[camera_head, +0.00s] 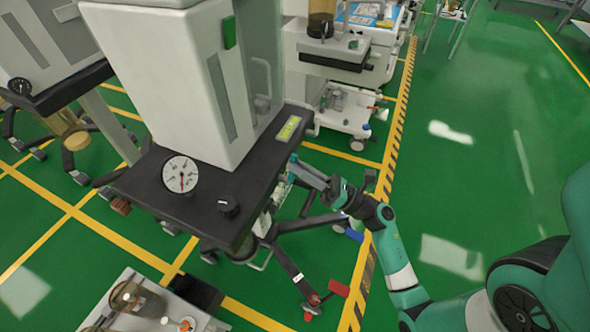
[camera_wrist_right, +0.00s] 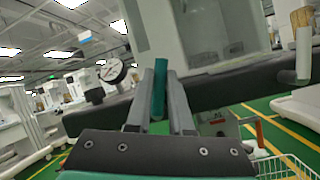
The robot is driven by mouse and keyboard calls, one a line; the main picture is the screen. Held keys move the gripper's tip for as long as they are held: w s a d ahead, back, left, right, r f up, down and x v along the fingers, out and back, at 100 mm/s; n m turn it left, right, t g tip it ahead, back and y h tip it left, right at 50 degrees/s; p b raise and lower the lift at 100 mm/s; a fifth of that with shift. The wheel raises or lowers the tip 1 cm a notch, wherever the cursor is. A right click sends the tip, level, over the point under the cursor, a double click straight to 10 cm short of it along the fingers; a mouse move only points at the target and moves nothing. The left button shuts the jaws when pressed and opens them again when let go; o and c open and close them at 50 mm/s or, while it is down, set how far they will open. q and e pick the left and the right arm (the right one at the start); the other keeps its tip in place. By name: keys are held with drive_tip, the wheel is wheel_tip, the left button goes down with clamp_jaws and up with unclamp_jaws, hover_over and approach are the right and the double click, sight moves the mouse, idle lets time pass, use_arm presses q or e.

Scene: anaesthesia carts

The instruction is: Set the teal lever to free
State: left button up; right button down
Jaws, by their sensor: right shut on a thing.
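A teal lever (camera_wrist_right: 159,92) stands between the fingers of my right gripper (camera_wrist_right: 160,110) in the right wrist view. The gripper is shut on it, with one finger on each side. In the head view my right gripper (camera_head: 298,170) is at the right edge of the dark shelf of a white anaesthesia cart (camera_head: 190,80). There the lever is mostly hidden by the fingers and shelf edge. A yellow-green label (camera_head: 289,128) lies on the shelf above it. I cannot read the lever's setting. My left gripper is not in view.
A round gauge (camera_head: 181,174) and a black knob (camera_head: 229,206) sit on the shelf's front. Cart legs with a red pedal (camera_head: 339,288) spread below. Another cart (camera_head: 345,45) stands behind. Green floor at the right is clear.

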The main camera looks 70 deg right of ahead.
drive_tip(key=shift+a+r+n+y+b, duration=0.1)
drive_tip(key=shift+a+n+y+b, duration=0.15)
drive_tip(key=shift+n+y, duration=0.4)
drive_tip(key=shift+a+r+n+y+b, duration=0.1)
drive_tip(key=shift+n+y+b, duration=0.2)
drive_tip(key=shift+n, duration=0.65)
drive_tip(key=c, duration=0.8)
unclamp_jaws()
drive_tip(key=shift+s+f, duration=0.1)
drive_tip(key=shift+s, duration=0.05)
drive_tip(key=p+v, duration=0.1)
drive_tip(key=v, duration=1)
drive_tip(key=shift+s, duration=0.2)
